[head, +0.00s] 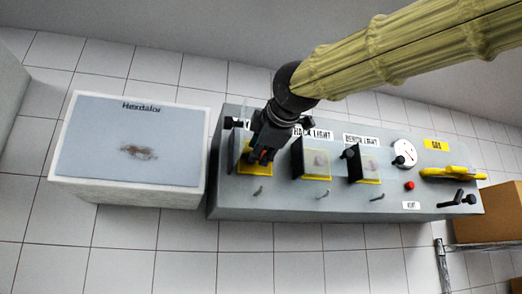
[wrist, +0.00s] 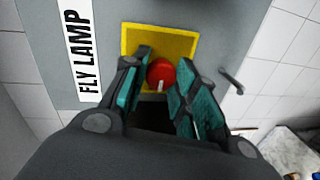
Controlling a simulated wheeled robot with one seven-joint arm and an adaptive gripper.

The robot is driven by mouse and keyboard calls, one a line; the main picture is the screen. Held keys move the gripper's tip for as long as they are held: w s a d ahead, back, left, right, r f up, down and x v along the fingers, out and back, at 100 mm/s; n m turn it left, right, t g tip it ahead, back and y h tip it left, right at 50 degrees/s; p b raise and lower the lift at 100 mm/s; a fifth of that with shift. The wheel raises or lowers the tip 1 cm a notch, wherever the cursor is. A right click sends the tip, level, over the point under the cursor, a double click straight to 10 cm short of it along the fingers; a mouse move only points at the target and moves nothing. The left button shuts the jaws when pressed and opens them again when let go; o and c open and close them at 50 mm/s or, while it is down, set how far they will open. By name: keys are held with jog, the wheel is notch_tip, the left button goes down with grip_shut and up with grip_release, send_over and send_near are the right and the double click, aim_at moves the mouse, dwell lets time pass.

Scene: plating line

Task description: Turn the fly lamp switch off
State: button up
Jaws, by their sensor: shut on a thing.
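The fly lamp switch is a round red knob (wrist: 160,73) with a white mark, on a yellow square plate (wrist: 184,42). The mark points toward the bottom of the wrist view. A white "FLY LAMP" label (wrist: 83,50) lies left of the plate. My gripper (wrist: 160,83) has its teal-padded fingers on both sides of the knob and is shut on it. In the head view, my gripper (head: 263,155) reaches down to the leftmost yellow plate (head: 257,167) of the grey panel (head: 228,195) and hides most of that switch and its label.
Two more yellow-plated switches, under covers (head: 316,162) (head: 368,166), stand to the right. Beyond are a dial (head: 404,153), a red button (head: 409,186) and a yellow gas handle (head: 452,174). Small levers (head: 258,190) line the lower panel. A white box (head: 75,190) stands left.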

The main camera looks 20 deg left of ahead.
jog(key=o, duration=1.1)
jog(key=shift+c, duration=0.2)
jog(key=v, duration=1.2)
